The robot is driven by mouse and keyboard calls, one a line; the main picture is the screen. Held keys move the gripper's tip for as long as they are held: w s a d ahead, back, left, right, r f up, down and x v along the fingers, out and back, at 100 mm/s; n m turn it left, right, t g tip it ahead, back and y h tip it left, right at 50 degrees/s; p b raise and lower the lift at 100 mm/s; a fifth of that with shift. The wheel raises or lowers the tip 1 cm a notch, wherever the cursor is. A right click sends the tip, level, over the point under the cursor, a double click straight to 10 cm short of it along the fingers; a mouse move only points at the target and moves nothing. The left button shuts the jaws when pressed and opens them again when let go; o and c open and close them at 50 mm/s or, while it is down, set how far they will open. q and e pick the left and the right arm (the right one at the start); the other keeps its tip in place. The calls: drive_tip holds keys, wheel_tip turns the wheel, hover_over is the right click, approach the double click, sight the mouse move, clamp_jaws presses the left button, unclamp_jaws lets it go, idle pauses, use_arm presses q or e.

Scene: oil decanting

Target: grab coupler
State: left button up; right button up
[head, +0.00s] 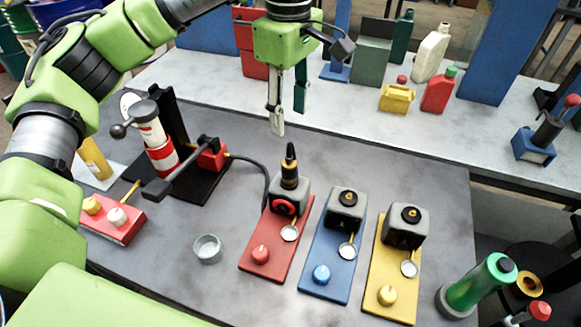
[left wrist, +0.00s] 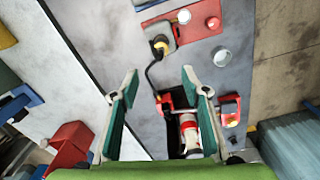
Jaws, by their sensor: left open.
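The coupler (head: 290,168) is a black upright piece with a yellow ring, standing on the grey block of the red base plate (head: 258,243). A black hose (head: 262,168) runs from the pump side to this block. My left gripper (head: 288,115) hangs pointing down, above and behind the coupler, open and empty. In the left wrist view, its two green-lined fingers (left wrist: 160,78) are spread, and the coupler (left wrist: 160,43) shows beyond the tips, near the top. My right gripper is not in view.
A blue plate (head: 325,266) and a yellow plate (head: 388,272) with similar blocks stand to the right. A red-and-white pump (head: 160,150) stands left, with a small cup (head: 207,248) in front. Bottles and cans (head: 430,55) line the back table.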

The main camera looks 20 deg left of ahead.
sight(289, 156)
use_arm(q)
wheel_tip(289, 156, down, 8)
drive_tip(key=shift+r+p, duration=0.1)
drive_tip(key=shift+p, duration=0.8)
wheel_tip(289, 156, down, 4)
drive_tip(key=p, duration=0.2)
drive_tip(key=shift+s+p, duration=0.15)
drive_tip(key=shift+p, duration=0.25)
drive_tip(key=shift+f, duration=0.7)
drive_tip(key=c, duration=1)
clamp_jaws()
